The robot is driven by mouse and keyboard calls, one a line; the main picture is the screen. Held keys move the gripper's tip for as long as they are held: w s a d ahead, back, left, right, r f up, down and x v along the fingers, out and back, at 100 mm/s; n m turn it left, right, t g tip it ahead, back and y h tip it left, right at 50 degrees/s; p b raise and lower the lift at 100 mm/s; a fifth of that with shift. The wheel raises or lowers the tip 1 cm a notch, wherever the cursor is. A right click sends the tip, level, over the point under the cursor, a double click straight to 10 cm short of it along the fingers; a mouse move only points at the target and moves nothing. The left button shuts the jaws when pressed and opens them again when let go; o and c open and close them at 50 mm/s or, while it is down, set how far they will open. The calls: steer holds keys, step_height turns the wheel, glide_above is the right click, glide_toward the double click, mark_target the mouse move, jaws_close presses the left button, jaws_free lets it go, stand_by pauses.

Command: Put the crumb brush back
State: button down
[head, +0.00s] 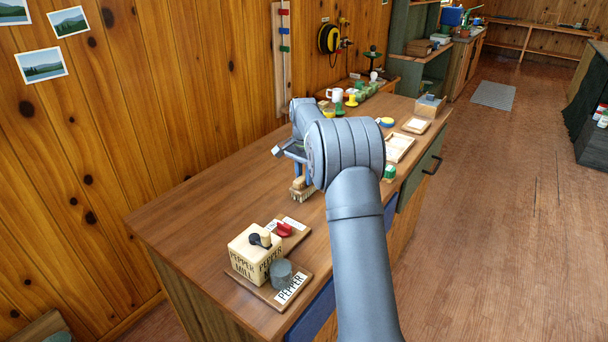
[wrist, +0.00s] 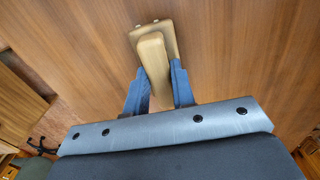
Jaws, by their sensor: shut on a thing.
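The crumb brush (head: 301,193) is a small pale wooden block with bristles pointing down. It is over the middle of the wooden counter (head: 220,215), close to its surface; I cannot tell if the bristles touch. My gripper (head: 296,168) is above it with its blue fingers shut on the brush's wooden handle. In the wrist view the brush (wrist: 151,50) lies between the two blue fingers of my gripper (wrist: 158,78), against bare wood. My arm hides part of the counter behind it.
At the near end stand a pepper mill box (head: 256,255), a grey cylinder (head: 281,273) and a red item (head: 284,229) on labelled boards. Shallow trays (head: 399,147) and a green item (head: 389,173) are to the right. Mugs (head: 335,95) stand at the back. The counter's left part is clear.

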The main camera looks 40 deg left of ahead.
steer(key=shift+f, duration=0.1)
steer(key=c, duration=1.1)
jaws_free()
steer(key=shift+c, duration=0.2)
step_height(320, 180, up, 17)
steer(key=shift+r, duration=0.2)
step_height(320, 180, down, 17)
steer(key=shift+f, duration=0.2)
steer(key=shift+r, duration=0.1)
